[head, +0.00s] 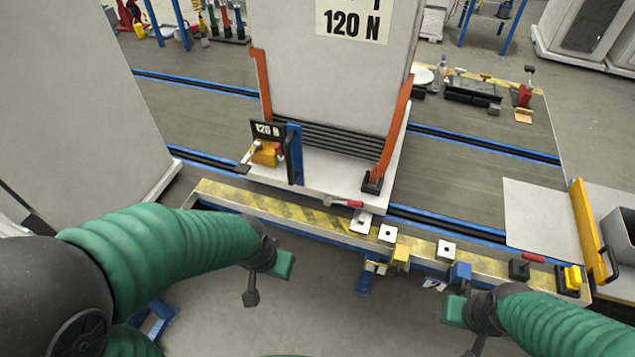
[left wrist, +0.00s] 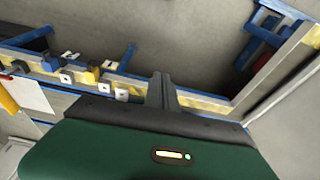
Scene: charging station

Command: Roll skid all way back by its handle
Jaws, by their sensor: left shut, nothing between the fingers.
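The skid (head: 337,176) is a pale platform on the rails in the head view. It carries a tall grey cabinet (head: 325,75) marked 120 N, with an orange bar on each side. A blue upright with a dark handle (head: 293,153) stands at the skid's front left, beside a yellow block and a 120 B plate. My left gripper (head: 250,297) is shut and empty, in front of and below the yellow-striped front beam, apart from the handle. It also shows in the left wrist view (left wrist: 162,92). My right gripper (head: 474,346) is at the bottom edge, partly cut off; its fingers are unclear.
Blue-edged rails run behind. Another tall cabinet (head: 70,95) stands at left. A grey bin (head: 622,236) is at far right.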

